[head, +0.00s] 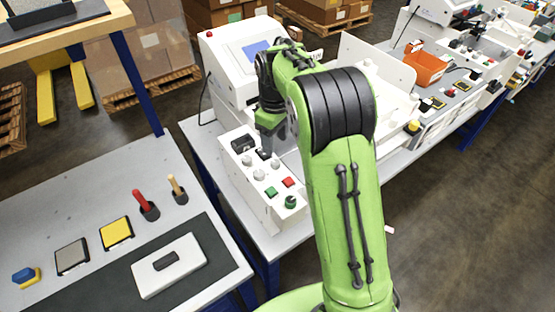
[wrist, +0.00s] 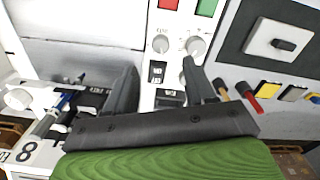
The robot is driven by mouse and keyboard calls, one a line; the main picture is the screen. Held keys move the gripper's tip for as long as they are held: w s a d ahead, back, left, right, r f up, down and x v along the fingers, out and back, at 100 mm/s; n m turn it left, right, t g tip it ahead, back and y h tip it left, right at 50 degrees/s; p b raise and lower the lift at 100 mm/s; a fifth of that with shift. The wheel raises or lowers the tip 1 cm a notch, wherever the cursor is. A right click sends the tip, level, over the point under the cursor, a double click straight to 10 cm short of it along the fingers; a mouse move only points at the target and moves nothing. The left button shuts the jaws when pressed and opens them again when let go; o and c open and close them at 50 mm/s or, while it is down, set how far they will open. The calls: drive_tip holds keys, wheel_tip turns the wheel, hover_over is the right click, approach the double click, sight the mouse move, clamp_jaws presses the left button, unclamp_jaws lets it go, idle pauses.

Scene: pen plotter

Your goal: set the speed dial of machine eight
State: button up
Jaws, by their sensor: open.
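The white control panel (head: 250,195) of a machine carries several pale round dials (head: 260,161), a green button (head: 271,191), a red button (head: 288,182) and a green-topped knob (head: 291,202). I cannot read which dial is for speed.
A white machine housing with a blue screen (head: 256,50) stands behind the panel. At the left, a grey bench (head: 110,185) holds a red-handled lever (head: 145,205), yellow and grey pads and a white block (head: 170,268). More machines and an orange bin (head: 425,69) stand right.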

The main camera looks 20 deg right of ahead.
sight(275, 161)
wheel_tip(275, 161, down, 7)
drive_tip(key=shift+a+f+b, duration=0.1)
drive_tip(key=shift+f+b, duration=0.1)
drive_tip(key=shift+b, duration=0.15)
drive_tip(key=shift+f, duration=0.45)
drive_tip(key=shift+r, duration=0.1)
clamp_jaws()
drive_tip(key=shift+m, duration=0.4)
drive_tip(key=m, duration=0.3)
drive_tip(key=shift+m+p, duration=0.3)
drive_tip(key=shift+p, duration=0.05)
drive_tip(key=m, duration=0.4)
drive_tip(key=shift+m, duration=0.3)
